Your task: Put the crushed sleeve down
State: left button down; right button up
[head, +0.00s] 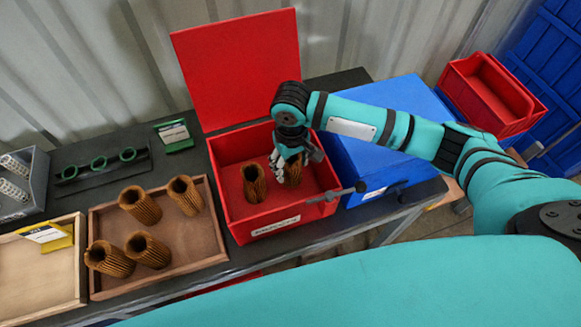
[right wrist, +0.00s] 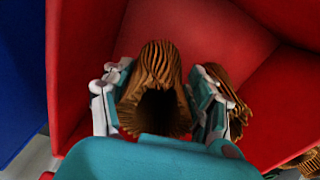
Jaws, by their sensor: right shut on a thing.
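My right gripper (head: 284,172) reaches down into the open red box (head: 235,215) and is shut on a brown pleated sleeve (head: 294,168). In the right wrist view the held sleeve (right wrist: 157,80) sits between both fingers of the right gripper (right wrist: 160,112), its dark opening facing the camera. Its rim looks pinched to a narrow top rather than round. Whether it touches the box floor I cannot tell. A second sleeve (head: 254,183) stands in the box just left of it, and shows partly behind a finger in the right wrist view (right wrist: 238,110). My left gripper is out of view.
The red lid (head: 235,65) stands open behind the box. A blue box (head: 370,150) adjoins it on the right. A brown tray (head: 197,248) with several sleeves is left. Farther left are a pale tray (head: 40,285) and green rings (head: 98,163). A red bin (head: 515,128) stands far right.

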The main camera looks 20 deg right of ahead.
jog(key=shift+f, duration=1.15)
jog(key=shift+f, duration=0.1)
jog(key=o, duration=1.2)
jog(key=shift+o, duration=0.2)
notch_tip(320, 180, up, 12)
jog(key=b, duration=0.1)
